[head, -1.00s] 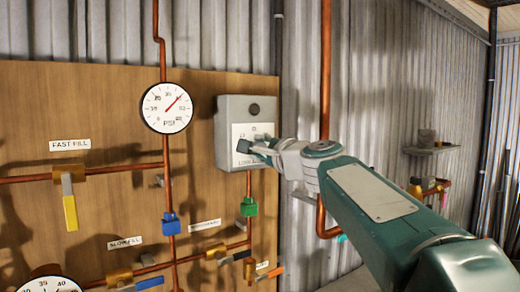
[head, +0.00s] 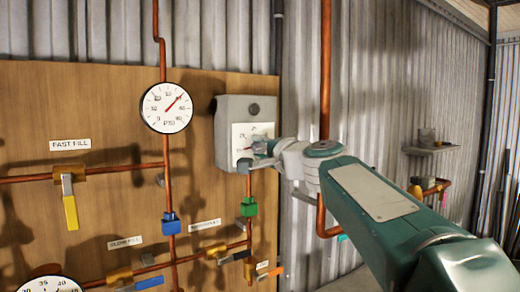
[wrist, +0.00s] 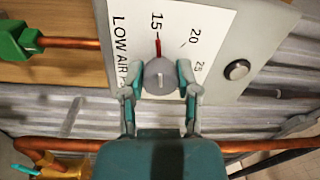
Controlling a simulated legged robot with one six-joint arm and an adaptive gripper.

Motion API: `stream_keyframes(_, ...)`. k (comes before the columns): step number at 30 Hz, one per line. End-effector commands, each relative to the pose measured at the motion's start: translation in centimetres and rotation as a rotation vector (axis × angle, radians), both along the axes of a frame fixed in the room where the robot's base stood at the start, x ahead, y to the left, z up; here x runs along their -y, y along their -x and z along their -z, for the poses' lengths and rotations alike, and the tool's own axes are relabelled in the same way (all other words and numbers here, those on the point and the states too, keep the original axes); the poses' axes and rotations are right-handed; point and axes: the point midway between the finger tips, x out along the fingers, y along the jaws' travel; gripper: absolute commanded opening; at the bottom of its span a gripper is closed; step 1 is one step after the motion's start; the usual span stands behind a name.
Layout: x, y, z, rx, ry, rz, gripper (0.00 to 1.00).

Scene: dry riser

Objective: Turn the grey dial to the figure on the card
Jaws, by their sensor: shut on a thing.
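The grey dial (wrist: 160,77) sits on a white scale plate (wrist: 205,12) marked 15, 20 and 25. The lettering "LOW AIR" runs along the plate, its end hidden by a finger. The dial's pale line faces a red mark by 15. My gripper (wrist: 160,88) is shut on the dial, one finger on each side. In the head view my gripper (head: 254,158) is at the lower part of the grey box (head: 232,104) and hides the dial. I cannot make out a separate card with a figure.
A round dark button (wrist: 236,70) is on the box beside the scale. A green valve (head: 248,207) is just below the box, with a blue valve (head: 170,223) to its left. A PSI gauge (head: 167,108) and copper pipes (head: 325,70) stand close by.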

Motion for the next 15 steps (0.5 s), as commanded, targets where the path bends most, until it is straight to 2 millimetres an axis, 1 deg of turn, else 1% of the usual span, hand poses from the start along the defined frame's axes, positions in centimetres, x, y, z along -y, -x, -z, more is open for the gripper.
stream_keyframes(1,-0.23,-0.15,0.70,-0.012,0.007,-0.008,0.00)
stream_keyframes(5,-0.24,-0.16,0.71,-0.013,0.007,-0.008,0.00)
stream_keyframes(6,-0.23,-0.19,0.73,-0.013,0.007,-0.007,0.59)
stream_keyframes(7,-0.22,-0.19,0.71,-0.012,0.006,-0.007,0.73)
stream_keyframes(8,-0.21,-0.20,0.68,-0.013,0.005,-0.007,0.76)
stream_keyframes(15,-0.10,-0.13,0.37,-0.007,0.003,-0.003,0.76)
